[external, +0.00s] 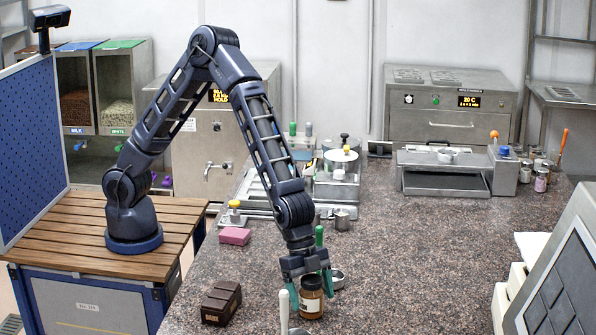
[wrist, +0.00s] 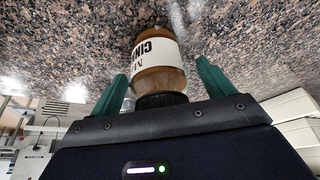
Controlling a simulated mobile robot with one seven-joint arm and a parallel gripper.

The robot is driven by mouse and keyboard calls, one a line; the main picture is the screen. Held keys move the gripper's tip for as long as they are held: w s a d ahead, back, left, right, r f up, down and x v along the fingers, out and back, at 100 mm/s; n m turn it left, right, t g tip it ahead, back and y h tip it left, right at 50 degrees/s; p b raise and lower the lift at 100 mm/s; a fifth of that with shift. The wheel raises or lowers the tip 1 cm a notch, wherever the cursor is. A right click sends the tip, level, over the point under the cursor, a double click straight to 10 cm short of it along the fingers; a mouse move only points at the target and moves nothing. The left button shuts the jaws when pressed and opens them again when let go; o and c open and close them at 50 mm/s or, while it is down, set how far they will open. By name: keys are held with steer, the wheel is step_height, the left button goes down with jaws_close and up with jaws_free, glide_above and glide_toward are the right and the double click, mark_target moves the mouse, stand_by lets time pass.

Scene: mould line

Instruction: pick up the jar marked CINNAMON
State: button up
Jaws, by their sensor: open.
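The jar marked CINNAMON (external: 311,298) stands on the speckled counter, with brown contents, a white label and a dark lid. In the wrist view the jar (wrist: 158,62) shows part of its label, reading "CIN", with the lid nearest my gripper. My gripper (external: 309,285) is open, pointing down over the jar, with its green fingers on either side of it. In the wrist view the fingers of my gripper (wrist: 160,88) flank the lid end, with a visible gap on each side.
A dark brown block (external: 221,303) lies left of the jar. A pale-handled tool (external: 284,310) rises close in front. Several jars (external: 541,180) stand at the far right. The counter to the right is clear.

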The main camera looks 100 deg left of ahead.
steer(key=c, duration=1.2)
steer(key=shift+r, duration=0.15)
